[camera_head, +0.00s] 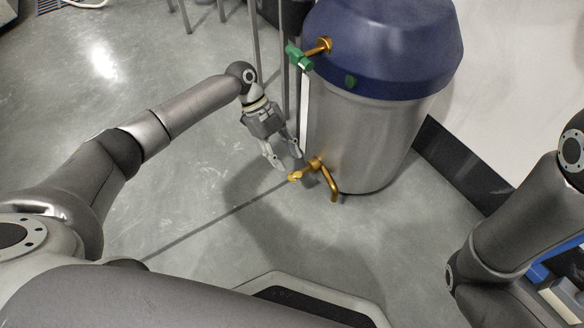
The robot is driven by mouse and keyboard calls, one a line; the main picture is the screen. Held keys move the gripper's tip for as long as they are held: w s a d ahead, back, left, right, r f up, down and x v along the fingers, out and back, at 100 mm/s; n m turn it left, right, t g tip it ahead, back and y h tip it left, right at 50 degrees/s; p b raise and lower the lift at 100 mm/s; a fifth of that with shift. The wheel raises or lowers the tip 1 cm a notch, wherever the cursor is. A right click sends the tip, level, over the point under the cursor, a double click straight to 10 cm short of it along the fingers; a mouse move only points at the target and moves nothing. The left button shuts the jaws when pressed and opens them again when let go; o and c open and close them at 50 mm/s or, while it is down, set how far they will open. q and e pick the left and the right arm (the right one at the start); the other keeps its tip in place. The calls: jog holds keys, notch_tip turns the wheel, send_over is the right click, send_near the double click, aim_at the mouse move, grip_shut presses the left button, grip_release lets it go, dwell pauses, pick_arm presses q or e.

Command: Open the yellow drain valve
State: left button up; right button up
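The yellow drain valve (316,164) sits low on the front of a steel tank (365,145) with a dark blue top. Its short lever points left, and its bent spout points down to the right. My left gripper (287,160) is just up and left of the lever, fingers spread and pointing down toward it. Nothing shows between the fingers, and I see a small gap to the lever. My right arm shows at the right edge, but its gripper is out of view.
A green-handled brass valve (300,58) sticks out from the tank's upper left, above my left gripper. Thin grey posts (255,40) stand behind the gripper. A dark skirting (465,165) borders a white wall at right. The grey floor (195,180) at left is clear.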

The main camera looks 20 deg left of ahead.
pick_arm(q)
jog(key=v, duration=0.4)
jog(key=shift+a+r, duration=0.1)
jog(key=shift+r, duration=0.1)
dwell(0.3)
